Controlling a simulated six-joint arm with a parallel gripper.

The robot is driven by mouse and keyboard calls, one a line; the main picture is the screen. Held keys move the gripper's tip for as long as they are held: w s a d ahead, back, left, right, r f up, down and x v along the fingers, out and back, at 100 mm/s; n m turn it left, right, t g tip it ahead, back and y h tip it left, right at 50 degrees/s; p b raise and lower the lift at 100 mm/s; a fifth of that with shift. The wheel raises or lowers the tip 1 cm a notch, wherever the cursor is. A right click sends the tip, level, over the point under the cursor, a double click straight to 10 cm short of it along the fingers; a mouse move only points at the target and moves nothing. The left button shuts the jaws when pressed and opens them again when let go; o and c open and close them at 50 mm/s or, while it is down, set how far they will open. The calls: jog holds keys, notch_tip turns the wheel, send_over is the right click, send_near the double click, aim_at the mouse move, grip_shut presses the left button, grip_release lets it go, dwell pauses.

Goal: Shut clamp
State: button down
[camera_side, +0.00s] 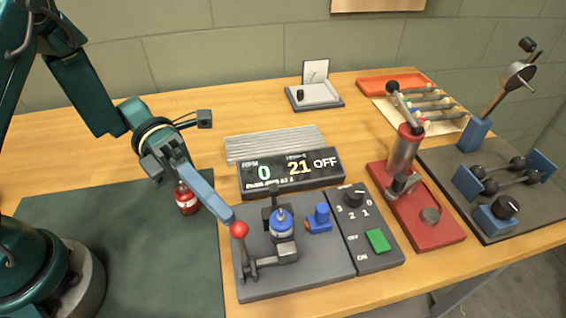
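The clamp (250,262) is a dark lever clamp on the near left of a grey base plate (320,278). Its lever stands upright, topped by a red ball knob (239,229). My gripper (228,216) reaches down from the upper left, and its blue fingertip is right at the knob, seemingly touching it. Only one blue finger shows clearly, so I cannot tell whether the gripper is open or closed around the knob. A blue and silver cylindrical part (281,224) stands upright on the base plate, right of the clamp lever.
A display (291,172) reads 0, 21 and OFF behind the plate. A control panel (364,228) with dial and green switch is to the right. A red press (415,212) stands farther right.

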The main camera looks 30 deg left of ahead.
jog(key=shift+s+d+r, duration=0.2)
jog(key=shift+s+d, duration=0.45)
jog(key=shift+s+d+r, duration=0.25)
jog(key=shift+s+d, duration=0.35)
jog(key=shift+s+d+r, duration=0.2)
jog(key=shift+s+d, duration=0.45)
jog(key=a+r, duration=0.9)
jog(key=a, duration=0.1)
jog(key=shift+a, duration=0.4)
jog(key=shift+s+d, duration=0.1)
